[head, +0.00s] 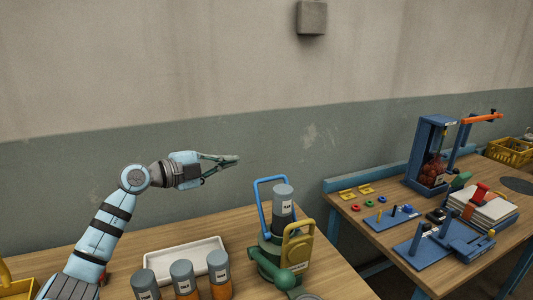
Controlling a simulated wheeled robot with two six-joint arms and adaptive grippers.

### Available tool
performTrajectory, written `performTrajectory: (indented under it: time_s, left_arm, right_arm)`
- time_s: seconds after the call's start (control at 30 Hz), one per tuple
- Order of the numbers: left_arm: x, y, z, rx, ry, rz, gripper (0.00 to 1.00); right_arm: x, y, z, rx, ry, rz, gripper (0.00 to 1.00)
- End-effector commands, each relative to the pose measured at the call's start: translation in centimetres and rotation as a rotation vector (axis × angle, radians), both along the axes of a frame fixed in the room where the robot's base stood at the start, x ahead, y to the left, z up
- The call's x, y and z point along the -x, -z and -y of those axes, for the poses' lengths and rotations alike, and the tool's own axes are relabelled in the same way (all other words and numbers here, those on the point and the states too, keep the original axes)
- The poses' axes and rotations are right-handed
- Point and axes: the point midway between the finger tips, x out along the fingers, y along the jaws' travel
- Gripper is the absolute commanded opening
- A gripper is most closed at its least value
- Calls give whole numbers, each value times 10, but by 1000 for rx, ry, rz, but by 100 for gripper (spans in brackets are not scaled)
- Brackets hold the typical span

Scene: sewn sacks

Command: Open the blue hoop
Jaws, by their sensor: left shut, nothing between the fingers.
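The blue hoop (270,179) stands upright behind and around a grey and black labelled cylinder (283,201). The cylinder sits on a green fixture (264,256) on the wooden table. A yellow handle-like part (297,246) stands at the front right of the same fixture and hides part of it. The lower right side of the hoop is hidden behind the cylinder and yellow part. My left gripper (236,160) is shut and empty. It is in the air to the left of and above the hoop, pointing right, apart from it. My right gripper is not in view.
Several grey and orange cylinders (185,280) stand at the table's front, before a white tray (158,257). A second table on the right holds a blue frame (433,150), blue peg boards and small parts. A gap separates the tables.

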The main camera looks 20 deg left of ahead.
Motion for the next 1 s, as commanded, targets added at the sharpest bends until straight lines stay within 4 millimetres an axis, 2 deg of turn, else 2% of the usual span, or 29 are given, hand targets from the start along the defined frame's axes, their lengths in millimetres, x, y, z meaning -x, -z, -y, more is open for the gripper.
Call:
performTrajectory:
  time_s: [0.03,0.13,0.2,0.27,0.47,0.8,0.9,1.0]
  left_arm:
    - [16,-9,14,96,6,-79,0]
    - [41,-4,43,288,21,-216,0]
    - [49,-1,54,358,27,-267,0]
    - [49,1,59,383,29,-284,0]
    - [26,5,74,394,31,-282,0]
    - [-35,19,112,390,31,-286,0]
    - [-42,37,99,385,26,-288,0]
    - [-48,45,93,385,27,-286,0]
  right_arm:
    - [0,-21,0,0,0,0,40]
    - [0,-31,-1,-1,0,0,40]
    - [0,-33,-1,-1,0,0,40]
    - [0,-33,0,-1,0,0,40]
    - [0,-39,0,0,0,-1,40]
    - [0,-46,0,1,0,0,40]
    - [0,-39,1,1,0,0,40]
    - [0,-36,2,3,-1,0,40]
